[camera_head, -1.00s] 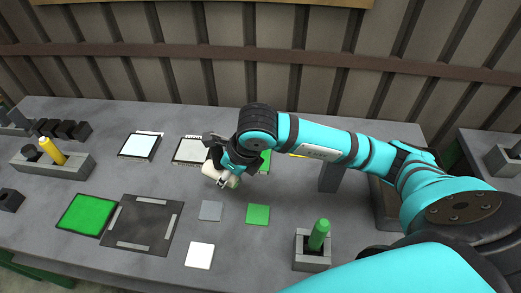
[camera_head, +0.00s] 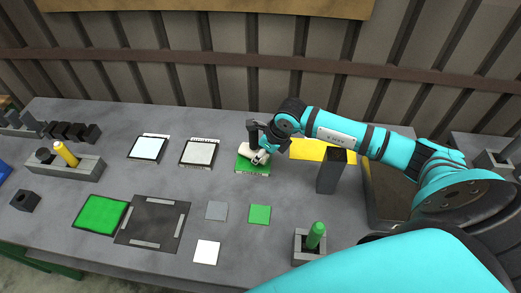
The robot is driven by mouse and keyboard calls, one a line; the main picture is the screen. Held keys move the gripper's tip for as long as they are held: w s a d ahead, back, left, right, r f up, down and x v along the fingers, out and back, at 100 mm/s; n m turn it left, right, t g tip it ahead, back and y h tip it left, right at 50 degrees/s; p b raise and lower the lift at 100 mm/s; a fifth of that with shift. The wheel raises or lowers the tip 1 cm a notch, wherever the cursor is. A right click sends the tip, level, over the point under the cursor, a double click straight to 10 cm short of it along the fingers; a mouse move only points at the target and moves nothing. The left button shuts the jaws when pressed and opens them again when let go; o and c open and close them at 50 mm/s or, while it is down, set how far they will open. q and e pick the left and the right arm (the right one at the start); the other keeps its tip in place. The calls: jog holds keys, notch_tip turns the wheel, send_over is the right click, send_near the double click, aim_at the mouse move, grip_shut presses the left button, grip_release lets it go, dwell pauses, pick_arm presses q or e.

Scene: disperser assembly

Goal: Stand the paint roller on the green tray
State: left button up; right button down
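The paint roller (camera_head: 257,157), with a white cylindrical head, is at the green tray (camera_head: 252,169) in the middle of the table. My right gripper (camera_head: 260,147) reaches in from the right and appears shut on the roller. The roller looks tilted, and the gripper hides part of it. I cannot tell whether it touches the tray. My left gripper is not in view.
Two light trays (camera_head: 198,153) (camera_head: 148,148) lie left of the green tray. A dark upright block (camera_head: 332,171) and a yellow tray (camera_head: 312,150) stand to the right. A green square (camera_head: 260,214) and grey holder (camera_head: 309,246) are in front.

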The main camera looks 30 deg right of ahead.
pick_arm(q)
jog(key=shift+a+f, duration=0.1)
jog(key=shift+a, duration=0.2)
pick_arm(e)
jog(key=shift+a+f, duration=0.1)
jog(key=c, duration=0.9)
grip_release()
pick_arm(q)
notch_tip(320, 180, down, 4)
jog(key=b, duration=0.3)
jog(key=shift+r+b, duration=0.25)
jog(key=shift+b, duration=0.1)
pick_arm(e)
jog(key=v, duration=1.2)
